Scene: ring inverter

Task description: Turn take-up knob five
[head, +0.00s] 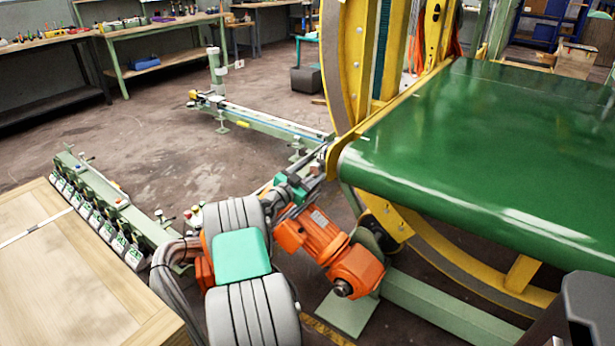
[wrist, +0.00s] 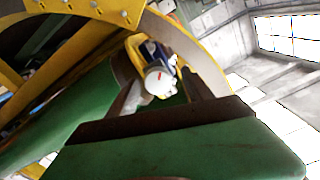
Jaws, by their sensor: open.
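My gripper (wrist: 166,88) shows in the wrist view as two dark, spread fingers above a wide dark-edged base. It looks open, with nothing held between the fingers. Beyond them is a rounded white part (wrist: 158,83) with a red mark; I cannot tell if it is a knob. In the head view, a row of black units with white-and-green faces (head: 98,220) lines a green rail at the lower left. Small knob-like parts (head: 188,214) stand near its right end. I cannot tell which of these, if any, is take-up knob five.
A green conveyor belt (head: 480,150) fills the right, beside a large yellow ring (head: 350,65). A wooden crate (head: 75,290) stands at lower left. Open floor (head: 150,120) lies behind.

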